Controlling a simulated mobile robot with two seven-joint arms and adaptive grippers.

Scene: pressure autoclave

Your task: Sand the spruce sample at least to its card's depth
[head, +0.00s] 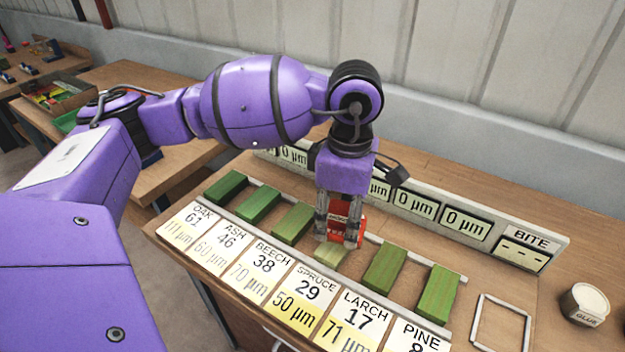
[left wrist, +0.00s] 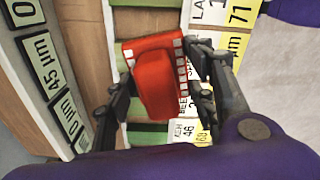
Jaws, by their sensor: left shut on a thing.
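The spruce sample (head: 331,254) lies in the rack between the beech and larch samples, its visible end pale green. Its card (head: 296,305) reads SPRUCE, 29 and 50 µm. My left gripper (head: 340,220) points down over the sample, shut on a red sanding block (left wrist: 158,80). The block hides much of the sample; I cannot tell whether they touch. In the left wrist view a display (left wrist: 40,58) reads 45 µm and seems to be in the spruce row; in the head view it is mostly hidden behind my gripper. My right gripper is not in view.
Green samples of beech (head: 293,223) and larch (head: 385,266) flank the spruce closely. The display rail (head: 540,240) runs behind; its BITE display (head: 522,255) shows dashes. An empty frame (head: 500,325) and a glue pot (head: 585,304) are at right.

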